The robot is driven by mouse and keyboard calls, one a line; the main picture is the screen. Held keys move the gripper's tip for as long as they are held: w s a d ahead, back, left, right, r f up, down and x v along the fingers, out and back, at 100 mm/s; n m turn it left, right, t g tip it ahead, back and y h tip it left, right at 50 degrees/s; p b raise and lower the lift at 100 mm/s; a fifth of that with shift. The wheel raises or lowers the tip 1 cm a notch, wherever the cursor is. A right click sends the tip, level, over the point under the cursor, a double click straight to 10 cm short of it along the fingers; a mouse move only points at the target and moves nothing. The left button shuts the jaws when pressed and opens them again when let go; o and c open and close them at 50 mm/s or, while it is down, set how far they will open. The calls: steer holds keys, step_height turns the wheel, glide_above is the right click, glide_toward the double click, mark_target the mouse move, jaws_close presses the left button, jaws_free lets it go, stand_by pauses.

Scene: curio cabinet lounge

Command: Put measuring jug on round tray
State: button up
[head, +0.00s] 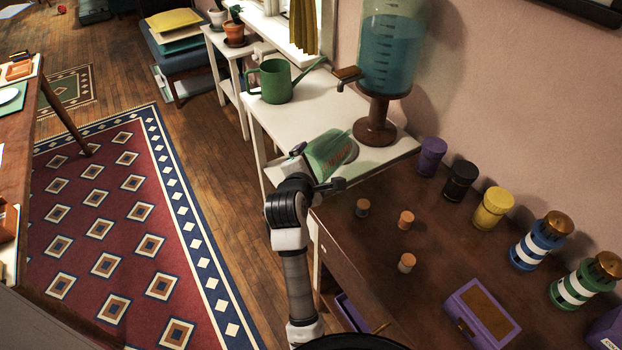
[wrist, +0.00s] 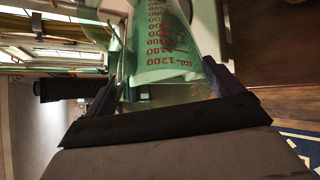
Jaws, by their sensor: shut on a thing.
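The measuring jug (head: 328,153) is a see-through green vessel with red markings, tilted over the near end of the white table. It also shows in the wrist view (wrist: 167,45), where a red scale in ml runs along its wall. My gripper (head: 316,168) is shut on the jug, with a dark finger on either side of it in the wrist view (wrist: 165,88). Whether the jug's lower edge touches the table cannot be told. I cannot make out a round tray for certain in either view.
The white table (head: 317,98) carries a green watering can (head: 276,80) and a blue-filled dispenser (head: 388,60) on a brown foot, close behind the jug. The brown cabinet top (head: 360,245) holds several small stoppers, coloured jars and a purple box (head: 482,318).

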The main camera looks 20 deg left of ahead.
steer(key=shift+f+p, duration=0.3)
steer(key=shift+f, duration=2)
